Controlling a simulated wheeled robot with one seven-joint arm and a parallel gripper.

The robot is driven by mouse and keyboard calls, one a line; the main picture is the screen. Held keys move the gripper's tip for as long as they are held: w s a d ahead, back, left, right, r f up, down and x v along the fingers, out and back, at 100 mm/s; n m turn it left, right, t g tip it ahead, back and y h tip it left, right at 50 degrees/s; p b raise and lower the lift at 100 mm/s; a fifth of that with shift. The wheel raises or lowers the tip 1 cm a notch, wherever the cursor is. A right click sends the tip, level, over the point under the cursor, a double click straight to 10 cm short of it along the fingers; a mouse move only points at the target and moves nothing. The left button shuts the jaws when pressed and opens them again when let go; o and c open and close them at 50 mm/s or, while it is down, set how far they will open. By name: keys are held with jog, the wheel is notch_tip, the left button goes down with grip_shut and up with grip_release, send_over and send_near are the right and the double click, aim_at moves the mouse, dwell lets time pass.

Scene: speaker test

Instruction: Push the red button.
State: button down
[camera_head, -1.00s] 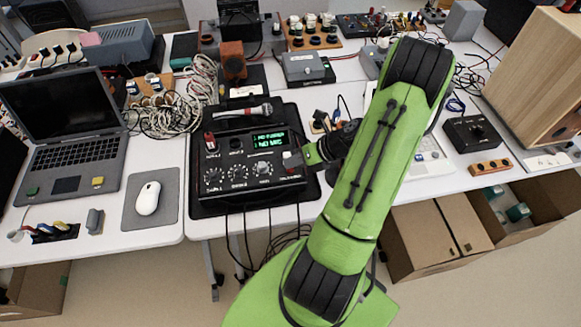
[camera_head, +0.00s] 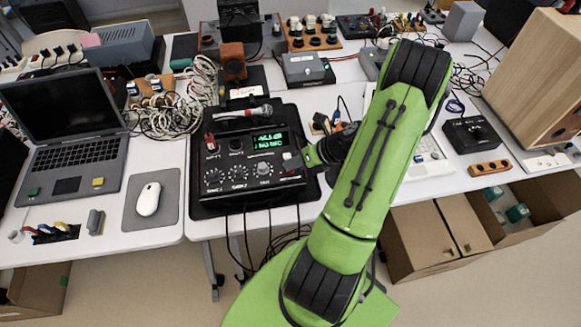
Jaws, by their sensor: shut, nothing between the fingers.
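A black speaker test box (camera_head: 222,203) with a lit green display (camera_head: 267,141) and several dials stands at the front of the table. A small red piece (camera_head: 210,142) sits at the box's upper left; I cannot tell if it is a button or a socket. A small pale square part with a reddish edge (camera_head: 289,156) sits at the box's right end. My gripper (camera_head: 309,156) is shut and empty, just right of that pale part. I cannot tell whether its tip touches the box. A red button is not clearly readable elsewhere.
A microphone (camera_head: 243,112) lies behind the box. A mouse (camera_head: 148,199) and a laptop (camera_head: 72,141) are at left. A black box with a knob (camera_head: 471,134) and a wooden cabinet (camera_head: 532,75) stand at right. Cables hang below the table edge.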

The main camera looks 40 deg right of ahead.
aim_at(294, 170)
jog(key=shift+r+p, duration=0.65)
jog(key=shift+r, duration=0.15)
notch_tip(294, 170, up, 6)
jog(key=p, duration=0.7)
